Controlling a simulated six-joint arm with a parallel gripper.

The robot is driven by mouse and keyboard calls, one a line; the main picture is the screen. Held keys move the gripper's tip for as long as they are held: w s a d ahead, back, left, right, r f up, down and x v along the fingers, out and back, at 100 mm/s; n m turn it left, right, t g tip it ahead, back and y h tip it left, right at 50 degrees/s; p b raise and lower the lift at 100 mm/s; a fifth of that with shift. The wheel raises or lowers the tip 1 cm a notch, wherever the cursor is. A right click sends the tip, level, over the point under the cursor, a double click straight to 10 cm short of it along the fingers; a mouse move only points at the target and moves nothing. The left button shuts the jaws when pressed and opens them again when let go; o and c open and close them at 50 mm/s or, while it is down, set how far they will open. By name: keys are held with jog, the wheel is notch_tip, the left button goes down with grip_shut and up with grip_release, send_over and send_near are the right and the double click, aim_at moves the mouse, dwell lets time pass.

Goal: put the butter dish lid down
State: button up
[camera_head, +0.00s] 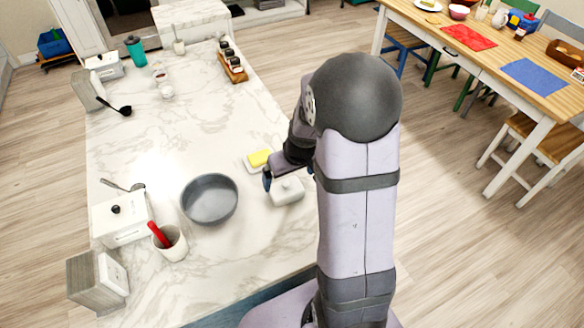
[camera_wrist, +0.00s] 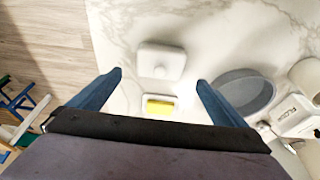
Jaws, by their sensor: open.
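The butter dish lid (camera_head: 287,191) is white with a small knob and sits on the marble counter near its right edge. It also shows in the wrist view (camera_wrist: 161,61), just beyond my fingertips. The butter dish (camera_head: 257,160) is a small white tray holding a yellow block of butter; it stands uncovered behind the lid. In the wrist view the yellow butter (camera_wrist: 160,107) lies between my fingers in the picture. My gripper (camera_head: 289,181) is close by the lid. In the wrist view its two blue fingers (camera_wrist: 159,78) are wide apart with nothing held between them.
A grey round pan (camera_head: 209,199) stands left of the lid. A white utensil crock (camera_head: 169,244) and a white canister (camera_head: 121,218) are further left. A wooden spice rack (camera_head: 232,68) is at the back. The counter between pan and rack is clear.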

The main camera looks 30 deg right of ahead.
jog(key=shift+v, duration=2.55)
jog(key=s+a+g, duration=0.1)
jog(key=s+a, duration=0.3)
jog(key=s, duration=0.4)
jog(key=s+a+g, duration=0.2)
jog(key=s+a, duration=0.3)
jog(key=s, duration=0.3)
jog(key=shift+a+f, duration=0.25)
jog(key=shift+f, duration=0.05)
